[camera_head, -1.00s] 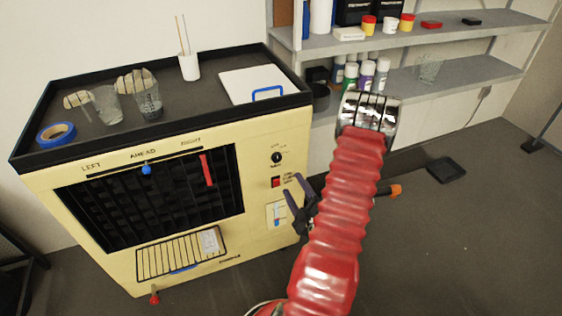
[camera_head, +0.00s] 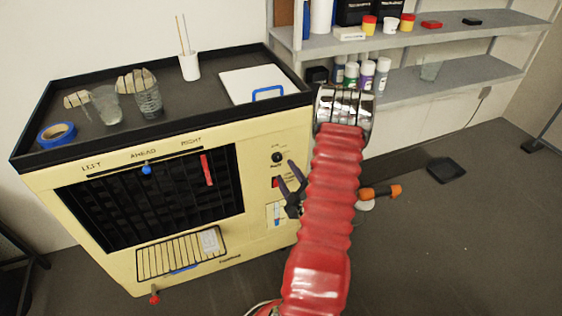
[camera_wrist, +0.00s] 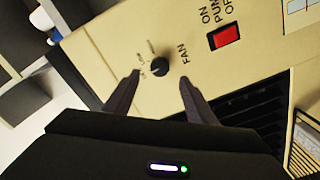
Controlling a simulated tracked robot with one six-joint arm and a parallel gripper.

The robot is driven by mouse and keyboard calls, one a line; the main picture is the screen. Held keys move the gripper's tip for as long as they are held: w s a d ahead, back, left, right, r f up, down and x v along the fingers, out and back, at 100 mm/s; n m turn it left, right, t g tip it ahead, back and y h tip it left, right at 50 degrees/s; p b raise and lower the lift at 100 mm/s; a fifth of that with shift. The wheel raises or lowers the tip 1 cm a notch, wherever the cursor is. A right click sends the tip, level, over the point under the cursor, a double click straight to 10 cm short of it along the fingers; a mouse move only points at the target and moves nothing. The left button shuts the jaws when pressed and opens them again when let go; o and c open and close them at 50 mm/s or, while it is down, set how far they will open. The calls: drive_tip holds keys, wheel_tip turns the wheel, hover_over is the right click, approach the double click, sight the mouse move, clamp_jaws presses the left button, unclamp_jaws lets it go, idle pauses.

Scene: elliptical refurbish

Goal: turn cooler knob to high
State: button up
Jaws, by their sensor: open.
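The cooler (camera_head: 255,137) is a cream box with a black louvre grille on its front. Its small black round knob (camera_head: 277,157) sits at the upper right of the front panel. In the wrist view the knob (camera_wrist: 160,66) lies beyond and between my fingertips, with small print around it and the word FAN beside it. Which mark it points to is too small to read. My gripper (camera_head: 286,174) is open and empty, just below and right of the knob in the head view. In the wrist view my gripper (camera_wrist: 159,77) has dark fingers spread either side of the knob, apparently not touching it.
A red switch (camera_wrist: 225,37) marked ON, PUMP, OFF is near the knob. The cooler's top tray (camera_head: 215,118) holds glasses, blue tape and a white board. Shelves (camera_head: 440,82) with bottles and jars stand behind my arm.

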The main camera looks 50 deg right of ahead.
sight(278, 159)
drive_tip(key=x, duration=0.7)
drive_tip(key=shift+c, duration=0.5)
